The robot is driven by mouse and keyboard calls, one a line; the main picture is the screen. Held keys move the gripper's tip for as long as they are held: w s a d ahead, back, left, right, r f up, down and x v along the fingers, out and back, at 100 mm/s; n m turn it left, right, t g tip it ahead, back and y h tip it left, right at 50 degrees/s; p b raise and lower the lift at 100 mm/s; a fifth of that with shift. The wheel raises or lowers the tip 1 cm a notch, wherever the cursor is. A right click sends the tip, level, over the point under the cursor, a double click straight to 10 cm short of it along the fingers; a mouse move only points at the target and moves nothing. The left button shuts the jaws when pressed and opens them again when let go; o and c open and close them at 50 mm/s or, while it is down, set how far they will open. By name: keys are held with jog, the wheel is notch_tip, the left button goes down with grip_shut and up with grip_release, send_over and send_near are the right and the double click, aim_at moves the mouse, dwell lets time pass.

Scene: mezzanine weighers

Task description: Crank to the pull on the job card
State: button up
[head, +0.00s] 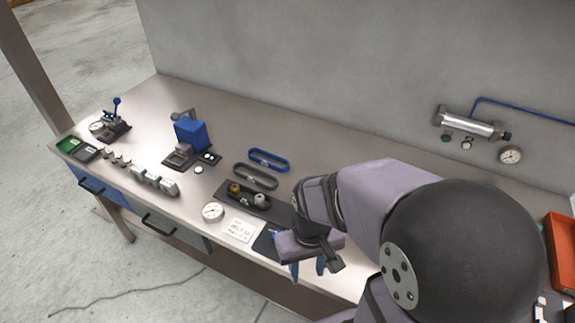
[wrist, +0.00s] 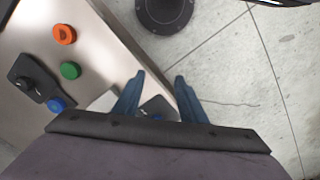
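My gripper (head: 307,268) is above the bench's front edge, pointing down. Its two blue fingers stand apart with nothing between them in the wrist view (wrist: 159,80). A white printed card (head: 238,229), seemingly the job card, lies flat to its left; its print is too small to read. A round white dial gauge (head: 212,212) lies left of the card. Behind them is a dark base (head: 229,203) with a brass and a grey round part and two belt-like loops, one dark (head: 256,176) and one blue (head: 268,160). I cannot pick out a crank for certain.
A blue block device (head: 190,135) and a small blue-levered press (head: 114,115) stand at left. A green tray (head: 70,145) and metal blocks (head: 153,178) line the front. In the wrist view, orange (wrist: 64,34), green (wrist: 70,70) and blue (wrist: 56,104) knobs show.

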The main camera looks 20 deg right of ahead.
jog(key=w+d+f+g+b, duration=0.1)
jog(key=w+d+f, duration=0.45)
jog(key=w, duration=0.35)
jog(key=w+d+r+n, duration=0.1)
jog(key=w+n, duration=0.1)
jog(key=w, duration=0.1)
jog(key=w+r+n+t, duration=0.1)
jog(key=w+r+n, duration=0.1)
jog(key=w+n, duration=0.1)
jog(key=w+d+r+n, duration=0.1)
jog(key=w+r+n, duration=0.1)
jog(key=w, duration=0.1)
jog(key=shift+d+n+t, duration=0.3)
jog(key=n, duration=0.4)
jog(key=shift+s+n, duration=0.35)
jog(key=shift+n, duration=0.05)
jog(key=shift+f, duration=0.15)
jog(key=shift+f+p, duration=1.05)
jog(key=shift+f, duration=2.55)
jog(key=shift+c, duration=0.4)
grip_shut()
